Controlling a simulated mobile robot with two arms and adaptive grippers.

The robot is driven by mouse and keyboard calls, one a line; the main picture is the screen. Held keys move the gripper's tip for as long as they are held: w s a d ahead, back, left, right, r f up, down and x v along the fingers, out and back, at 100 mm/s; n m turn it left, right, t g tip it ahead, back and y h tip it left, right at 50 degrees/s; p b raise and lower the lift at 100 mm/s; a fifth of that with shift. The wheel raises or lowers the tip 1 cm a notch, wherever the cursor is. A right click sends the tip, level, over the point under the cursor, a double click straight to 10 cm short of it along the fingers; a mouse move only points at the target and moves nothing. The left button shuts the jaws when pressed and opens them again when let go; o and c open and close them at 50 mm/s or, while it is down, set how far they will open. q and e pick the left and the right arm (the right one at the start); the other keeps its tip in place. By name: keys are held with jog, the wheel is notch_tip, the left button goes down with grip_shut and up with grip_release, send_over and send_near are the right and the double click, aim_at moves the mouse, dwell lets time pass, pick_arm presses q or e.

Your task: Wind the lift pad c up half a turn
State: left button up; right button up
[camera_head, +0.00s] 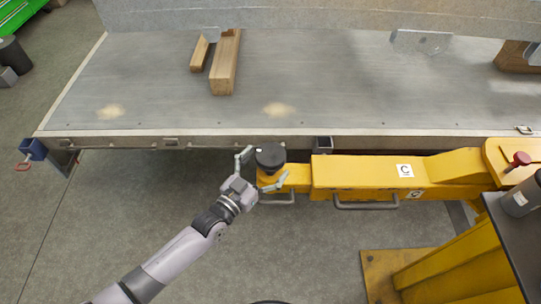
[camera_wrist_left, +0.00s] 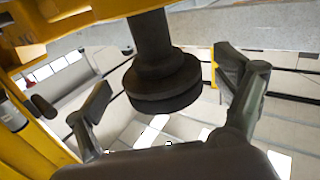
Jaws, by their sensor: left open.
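The lift pad c is a round black pad (camera_head: 270,157) at the end of the yellow lift arm (camera_head: 360,174) marked with a white C label (camera_head: 404,170). It stands near the front edge of the trailer deck. My left gripper (camera_head: 262,172) is open, with its fingers on either side of the pad. In the left wrist view the dark pad (camera_wrist_left: 163,82) with its stem shows between the spread fingers (camera_wrist_left: 170,105). I see gaps there between the fingers and the pad. My right gripper does not show.
The trailer deck (camera_head: 150,85) lies behind the pad, with wooden blocks (camera_head: 225,65) on it. A handle (camera_head: 365,205) runs along the lift arm. A yellow post (camera_head: 455,265) with a red knob (camera_head: 521,158) above it stands at right. The floor at lower left is clear.

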pick_arm(q)
jog(key=shift+x, duration=0.95)
jog(key=shift+w, duration=0.2)
jog(key=shift+d, duration=0.1)
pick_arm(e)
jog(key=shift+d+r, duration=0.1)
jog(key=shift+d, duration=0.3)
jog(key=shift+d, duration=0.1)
pick_arm(q)
jog(key=shift+c, duration=0.5)
jog(key=c, duration=1.1)
jog(key=shift+r+n+t+y+p, duration=0.35)
jog(key=shift+n+y+p, duration=0.3)
jog(key=shift+p, duration=0.45)
jog(key=shift+f+n+t+y+p, duration=0.15)
jog(key=shift+n+t+y+p, duration=0.4)
jog(key=shift+y, duration=0.3)
jog(key=shift+f+n+y, duration=0.15)
jog(key=shift+n+y, duration=0.15)
jog(key=shift+y, duration=0.3)
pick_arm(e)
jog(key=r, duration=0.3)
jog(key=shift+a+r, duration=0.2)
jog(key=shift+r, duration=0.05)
